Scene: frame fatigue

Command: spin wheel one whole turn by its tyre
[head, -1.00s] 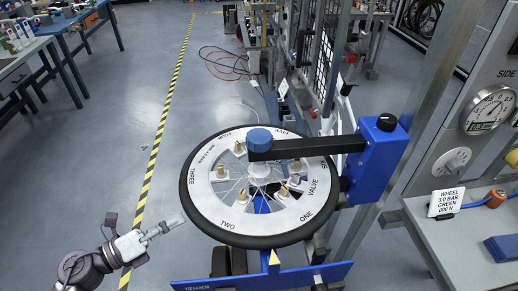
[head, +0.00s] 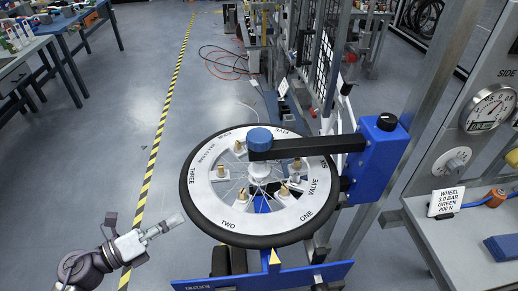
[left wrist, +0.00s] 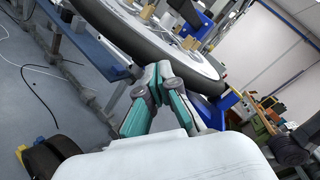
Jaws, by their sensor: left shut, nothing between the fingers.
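The wheel (head: 235,209) lies flat in a blue stand, with a black tyre (head: 245,241) around a white ring marked ONE, TWO, THREE, FIVE, SIX and VALVE. A black arm (head: 310,145) with a blue knob reaches over its hub. My left gripper (head: 182,217) is shut and empty, with its tip at the left edge of the tyre. In the left wrist view, my left gripper (left wrist: 158,72) points at the tyre (left wrist: 120,38); whether it touches cannot be told. The right gripper is not in view.
A blue post (head: 376,160) and base plate (head: 300,275) with a yellow pointer (head: 274,258) hold the wheel. A grey console (head: 470,235) with a gauge (head: 489,108) and a label card (head: 446,202) stands at the right. The floor left of the wheel is clear.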

